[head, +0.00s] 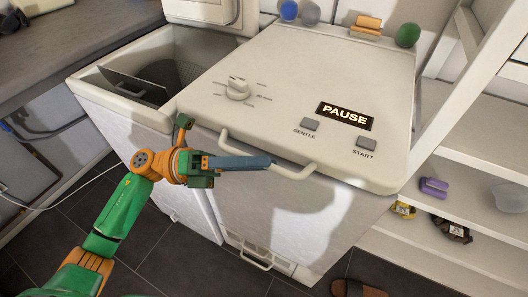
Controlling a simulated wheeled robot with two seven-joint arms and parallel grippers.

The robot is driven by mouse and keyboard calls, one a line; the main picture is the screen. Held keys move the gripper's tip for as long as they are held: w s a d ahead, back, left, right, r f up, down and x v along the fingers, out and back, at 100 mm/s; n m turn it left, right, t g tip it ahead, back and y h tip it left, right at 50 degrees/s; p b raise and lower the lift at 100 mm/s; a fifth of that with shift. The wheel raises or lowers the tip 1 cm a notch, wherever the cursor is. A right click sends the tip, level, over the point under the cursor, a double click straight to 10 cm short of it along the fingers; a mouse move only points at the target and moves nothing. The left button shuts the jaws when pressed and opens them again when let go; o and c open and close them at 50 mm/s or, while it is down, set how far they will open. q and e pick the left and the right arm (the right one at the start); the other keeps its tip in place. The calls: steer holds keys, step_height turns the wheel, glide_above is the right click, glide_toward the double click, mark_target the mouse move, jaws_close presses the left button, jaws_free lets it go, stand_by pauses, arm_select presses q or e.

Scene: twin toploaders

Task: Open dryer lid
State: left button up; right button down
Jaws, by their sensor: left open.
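The right-hand machine, which I take as the dryer (300,85), has its flat white lid shut. On the lid are a dial (237,88), a display (345,116) reading PAUSE, and two grey buttons marked GENTLE and START. A white bar handle (304,172) runs along the lid's front edge. My left gripper (194,153) is open at the left end of this handle. A blue-grey bar-like part at the gripper lies across the handle and hides its middle. I cannot tell whether they touch. My right gripper is not in view.
The left-hand machine (103,92) stands open with its dark drum showing. A blue ball (288,10), a grey ball, an orange block (367,24) and a green ball (408,34) sit at the dryer's back. White shelves (465,155) with small items stand right. Brown footwear lies on the dark floor.

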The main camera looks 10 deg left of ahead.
arm_select(q)
steer(key=shift+w+d+r, duration=0.1)
steer(key=shift+d+r, duration=0.05)
steer(key=shift+d, duration=0.45)
jaws_close()
stand_by(1.0)
